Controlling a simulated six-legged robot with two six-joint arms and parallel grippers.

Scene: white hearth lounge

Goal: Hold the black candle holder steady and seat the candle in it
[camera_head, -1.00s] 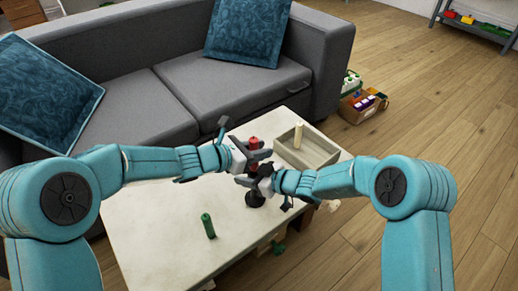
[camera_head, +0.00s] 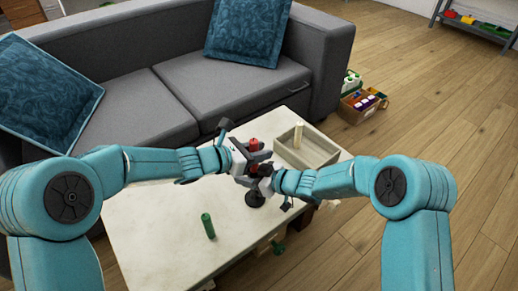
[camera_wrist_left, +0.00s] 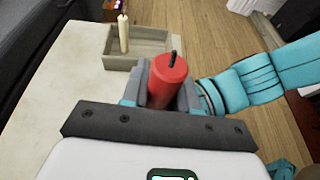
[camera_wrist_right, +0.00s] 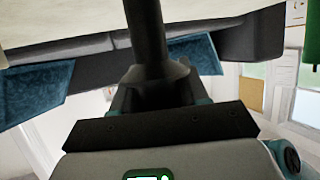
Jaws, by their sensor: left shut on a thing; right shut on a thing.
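The red candle (camera_head: 253,144) is upright, and my left gripper (camera_head: 249,158) is shut on it above the table. Its top and dark wick show in the left wrist view (camera_wrist_left: 168,82). The black candle holder (camera_head: 256,199) stands below, its round base visible by the table's front area. My right gripper (camera_head: 262,180) is shut on the holder's stem, which also shows in the right wrist view (camera_wrist_right: 146,38). The grippers are close together, one above the other. They hide the place where candle and holder meet, so I cannot tell whether the candle is seated.
A grey tray (camera_head: 326,160) with a cream candle (camera_head: 298,135) stands at the table's back right. A green candle (camera_head: 208,226) stands upright front left. The pale table (camera_head: 150,235) is clear at left. A grey sofa (camera_head: 140,105) is behind.

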